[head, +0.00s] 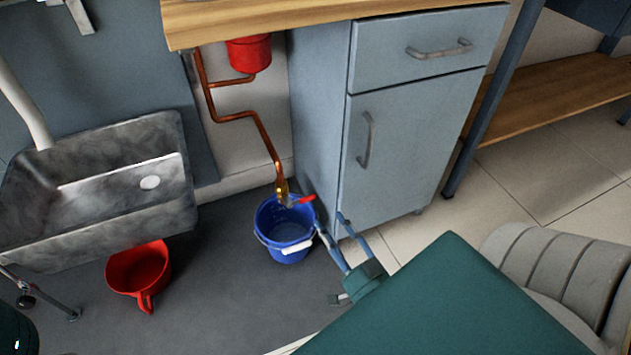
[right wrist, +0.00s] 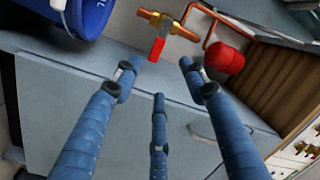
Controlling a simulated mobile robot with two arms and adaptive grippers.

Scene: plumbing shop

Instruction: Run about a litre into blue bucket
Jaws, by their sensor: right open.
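The blue bucket (head: 271,238) stands upright on the grey floor, its white grip at the front. A brass tap (head: 282,188) on a copper pipe hangs over it. The tap's red lever (head: 306,199) points across the pipe, towards my right gripper. No water stream shows. My right gripper (head: 330,223) is beside the bucket's right rim, open and empty. In the right wrist view the lever (right wrist: 157,49) is just ahead of the spread fingertips (right wrist: 158,76), and the bucket (right wrist: 92,14) is at upper left. My left gripper is not in view.
A red jug (head: 135,272) stands on the floor left of the bucket, below a metal sink (head: 120,190). A grey cabinet (head: 400,140) stands close right of the bucket and gripper. A red vessel (head: 249,54) hangs under the wooden worktop (head: 270,18).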

